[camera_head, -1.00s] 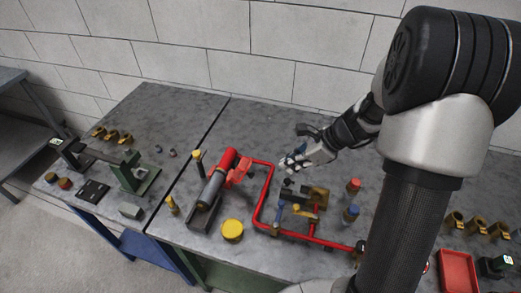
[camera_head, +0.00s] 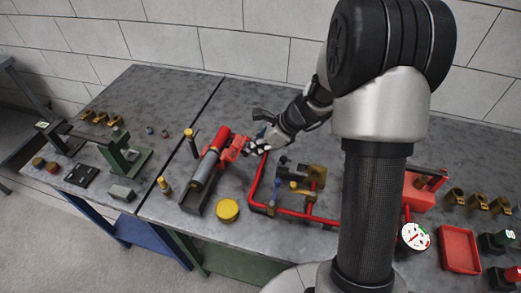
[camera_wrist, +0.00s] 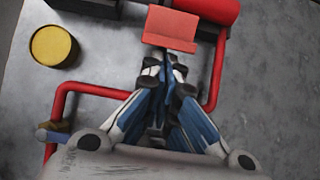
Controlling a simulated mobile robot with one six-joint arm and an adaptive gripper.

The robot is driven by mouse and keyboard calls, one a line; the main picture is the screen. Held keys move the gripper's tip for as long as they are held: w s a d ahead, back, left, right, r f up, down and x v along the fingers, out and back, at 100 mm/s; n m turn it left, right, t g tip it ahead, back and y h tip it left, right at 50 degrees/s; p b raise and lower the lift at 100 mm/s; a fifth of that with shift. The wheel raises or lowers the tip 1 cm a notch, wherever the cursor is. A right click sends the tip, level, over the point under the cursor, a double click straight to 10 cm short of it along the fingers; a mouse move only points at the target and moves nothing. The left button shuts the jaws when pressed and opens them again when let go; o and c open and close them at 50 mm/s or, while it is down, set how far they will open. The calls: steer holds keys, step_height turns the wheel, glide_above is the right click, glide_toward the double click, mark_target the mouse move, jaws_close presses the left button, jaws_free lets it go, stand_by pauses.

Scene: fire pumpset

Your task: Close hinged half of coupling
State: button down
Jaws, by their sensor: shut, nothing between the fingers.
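A red hinged half of the coupling (camera_head: 233,148) stands raised at the right end of the red and grey pump body (camera_head: 208,165). In the wrist view the same red half (camera_wrist: 170,27) is a flat block at the top centre, beside a red cylinder (camera_wrist: 212,8). My gripper (camera_head: 250,149) is shut and empty, with its fingertips close to the right side of the red half. In the wrist view my gripper (camera_wrist: 165,72) points at the block's lower edge. I cannot tell whether they touch. The coupling's seat is not clear.
A yellow cap (camera_head: 228,210) lies in front of the pump. A green vise (camera_head: 125,155) is at left. A pressure gauge (camera_head: 414,236) and red tray (camera_head: 459,250) are at right.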

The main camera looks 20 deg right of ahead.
steer(key=shift+r+p, duration=0.15)
steer(key=shift+p, duration=0.25)
steer(key=shift+w+a+r+h+p, duration=0.1)
steer(key=shift+a+r+h+p, duration=0.15)
steer(key=shift+p, duration=0.6)
